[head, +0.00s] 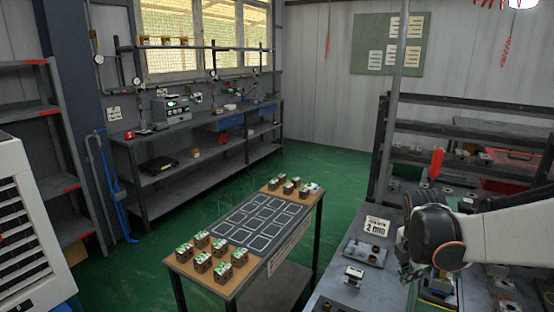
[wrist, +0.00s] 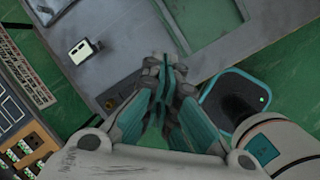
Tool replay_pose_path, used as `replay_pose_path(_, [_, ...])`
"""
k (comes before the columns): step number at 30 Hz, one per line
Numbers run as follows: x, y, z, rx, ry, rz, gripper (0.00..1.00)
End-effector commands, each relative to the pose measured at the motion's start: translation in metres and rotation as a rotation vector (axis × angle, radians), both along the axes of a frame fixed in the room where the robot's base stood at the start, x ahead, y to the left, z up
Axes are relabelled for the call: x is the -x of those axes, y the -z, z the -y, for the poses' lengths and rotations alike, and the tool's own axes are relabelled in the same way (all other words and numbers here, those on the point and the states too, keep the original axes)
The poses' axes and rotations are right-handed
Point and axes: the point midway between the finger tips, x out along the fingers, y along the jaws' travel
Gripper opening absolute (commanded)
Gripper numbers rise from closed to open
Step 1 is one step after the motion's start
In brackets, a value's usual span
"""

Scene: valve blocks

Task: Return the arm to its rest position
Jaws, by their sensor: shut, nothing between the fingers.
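My gripper (wrist: 167,66) is shut with its teal and grey fingertips together and nothing between them in the wrist view. It hangs over the edge of the grey workbench (wrist: 130,65). In the head view my arm (head: 500,235) reaches in from the right over that bench, bent at a dark joint. The gripper is hard to make out below this joint, partly hidden by the arm. A small white-topped block (wrist: 83,50) stands on the bench, apart from the fingers; it also shows in the head view (head: 353,275).
A low table (head: 225,288) holds several green-and-white-topped valve blocks (head: 222,271) at both ends of a dark mat (head: 262,222) with outlined squares. A "2 mm" sign (head: 376,225) stands on the bench. Shelves and a long workbench line the walls. Green floor (head: 335,175) is clear behind the table.

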Motion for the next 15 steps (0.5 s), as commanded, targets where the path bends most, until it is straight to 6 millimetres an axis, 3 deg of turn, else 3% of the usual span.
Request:
replay_pose_path(6, [0.036,-0.04,-0.048,-0.103,0.32,0.173,0.0])
replay_pose_path(15, [0.092,-0.073,-0.1,-0.339,0.78,0.368,0.0])
